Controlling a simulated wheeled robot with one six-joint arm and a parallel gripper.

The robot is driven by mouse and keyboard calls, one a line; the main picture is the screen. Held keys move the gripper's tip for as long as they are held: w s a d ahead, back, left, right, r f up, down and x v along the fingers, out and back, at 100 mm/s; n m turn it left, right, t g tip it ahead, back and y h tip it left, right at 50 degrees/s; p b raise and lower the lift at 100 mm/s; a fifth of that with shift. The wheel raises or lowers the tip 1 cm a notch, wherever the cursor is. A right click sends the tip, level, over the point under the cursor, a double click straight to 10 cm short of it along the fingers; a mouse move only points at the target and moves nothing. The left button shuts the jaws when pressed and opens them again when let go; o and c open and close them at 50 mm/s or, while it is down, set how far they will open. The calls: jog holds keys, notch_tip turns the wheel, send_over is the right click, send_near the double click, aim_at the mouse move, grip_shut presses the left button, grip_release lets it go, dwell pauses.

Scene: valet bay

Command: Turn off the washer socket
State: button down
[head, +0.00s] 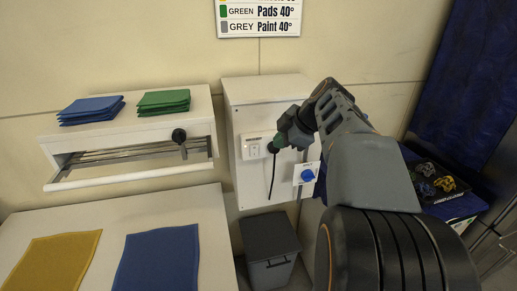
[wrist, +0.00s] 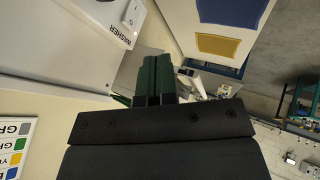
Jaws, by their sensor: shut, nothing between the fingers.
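The washer socket (head: 253,149) is a white plate on the front of a white cabinet, with a small switch or outlet area on it. In the wrist view the white socket housing (wrist: 108,22) shows at the top left, labelled WASHER, partly cut off by the frame edge. A dark plug (head: 271,148) with a black cord hanging down sits at the socket's right side. My gripper (head: 279,142), with green fingertips, is shut and empty just right of the socket, close to the plug. Its fingers also show in the wrist view (wrist: 153,80). Whether they touch anything is unclear.
A blue knob (head: 307,175) on a white plate is below right of my gripper. A grey bin (head: 270,244) stands below. Left are a shelf with blue cloths (head: 91,108) and green cloths (head: 164,101), and a table with yellow (head: 60,262) and blue (head: 160,258) cloths.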

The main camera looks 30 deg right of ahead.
jog(key=p, duration=0.2)
send_near(251, 155)
notch_tip(251, 155, down, 4)
jog(key=s+a, duration=0.2)
jog(key=w, duration=0.1)
jog(key=w+p, duration=0.1)
jog(key=w, duration=0.1)
jog(key=shift+w+d+r, duration=0.15)
jog(key=shift+r, duration=0.05)
jog(key=shift+w+d+p, duration=0.1)
jog(key=shift+w+p, duration=0.35)
jog(key=shift+w, duration=0.25)
jog(key=shift+d, duration=0.1)
